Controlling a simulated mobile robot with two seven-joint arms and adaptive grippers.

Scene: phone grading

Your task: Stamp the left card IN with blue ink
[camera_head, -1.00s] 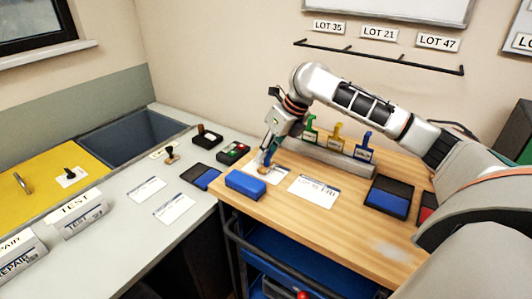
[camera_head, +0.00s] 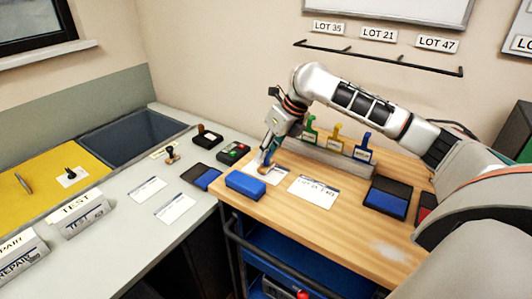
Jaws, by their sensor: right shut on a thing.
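My right gripper (camera_head: 267,158) reaches down over the left card (camera_head: 282,178) on the wooden table. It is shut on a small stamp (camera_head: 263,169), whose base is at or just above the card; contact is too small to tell. The gripper and stamp hide part of this card. The right card (camera_head: 314,191) lies beside it with print on it. An open ink pad with a blue pad (camera_head: 386,202) lies at the table's right. My left gripper is not in view.
A rack with green, yellow and blue tagged holders (camera_head: 325,157) stands behind. On the grey counter are two cards (camera_head: 175,208), another dark-and-blue pad (camera_head: 201,177) and a stamp (camera_head: 171,154).

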